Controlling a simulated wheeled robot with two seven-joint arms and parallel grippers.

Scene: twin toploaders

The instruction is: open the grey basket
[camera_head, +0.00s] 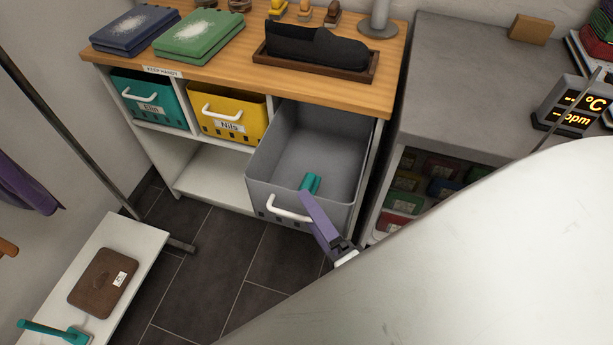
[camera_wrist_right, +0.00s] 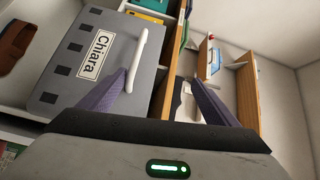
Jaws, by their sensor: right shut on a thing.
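My right gripper (camera_head: 314,196) is at the basket's front rim, beside the handle, shut on the basket. One purple finger lies against the front by the handle; the exact grip on handle or wall is unclear. A small teal piece (camera_head: 310,183) shows just inside the rim. My left gripper is not in view.
A teal basket (camera_head: 150,100) and a yellow basket (camera_head: 229,117) sit in the shelf unit. A low white bench (camera_head: 125,255) stands at left, a grey cabinet (camera_head: 450,90) at right. Dark floor (camera_head: 215,260) is free in front of the unit.

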